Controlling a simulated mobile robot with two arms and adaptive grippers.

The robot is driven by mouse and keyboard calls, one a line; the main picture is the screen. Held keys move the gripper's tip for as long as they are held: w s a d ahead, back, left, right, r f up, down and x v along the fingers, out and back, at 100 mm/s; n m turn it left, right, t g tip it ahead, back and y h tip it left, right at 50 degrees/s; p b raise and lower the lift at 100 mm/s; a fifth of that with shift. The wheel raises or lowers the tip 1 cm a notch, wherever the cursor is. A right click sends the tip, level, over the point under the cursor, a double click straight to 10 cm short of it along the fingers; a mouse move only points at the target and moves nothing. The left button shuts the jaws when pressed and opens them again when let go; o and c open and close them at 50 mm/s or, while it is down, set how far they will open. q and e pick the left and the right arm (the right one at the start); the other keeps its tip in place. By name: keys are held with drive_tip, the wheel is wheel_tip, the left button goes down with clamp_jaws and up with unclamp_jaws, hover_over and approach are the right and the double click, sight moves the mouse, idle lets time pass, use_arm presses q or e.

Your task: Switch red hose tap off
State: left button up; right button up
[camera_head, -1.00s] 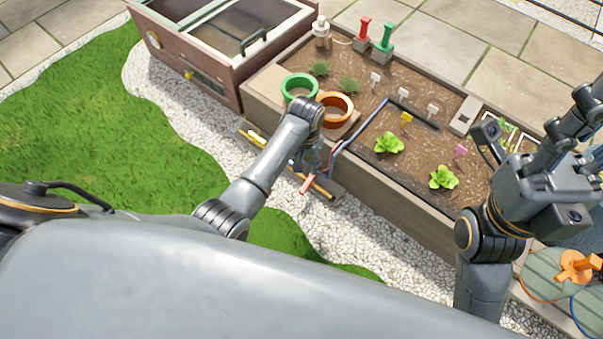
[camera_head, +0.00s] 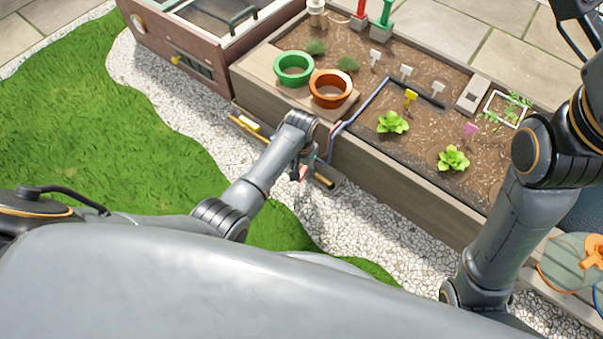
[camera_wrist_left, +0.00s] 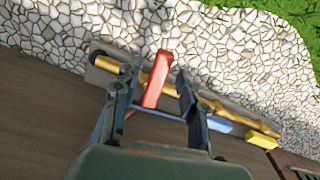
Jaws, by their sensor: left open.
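The red hose tap handle (camera_wrist_left: 158,78) stands crosswise to the brass pipe (camera_wrist_left: 205,104) in the left wrist view. It shows small and partly covered in the head view (camera_head: 302,174). My left gripper (camera_wrist_left: 153,80) is open, with one finger on each side of the red handle. I cannot tell whether either finger touches it. In the head view my left gripper (camera_head: 304,162) is low beside the planter's front wall. The blue handle (camera_wrist_left: 218,124) and yellow handle (camera_wrist_left: 262,139) lie along the pipe. My right arm rises at the right edge; its gripper is out of frame.
The wooden planter (camera_head: 400,190) stands just behind the pipe, with a green pot ring (camera_head: 294,69) and an orange one (camera_head: 331,89) above on its corner. White gravel (camera_head: 350,235) and grass (camera_head: 70,110) are open in front. A brown cold frame (camera_head: 185,60) stands left.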

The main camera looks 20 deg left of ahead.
use_arm(q)
drive_tip(key=shift+f, duration=0.2)
clamp_jaws()
idle(0.4)
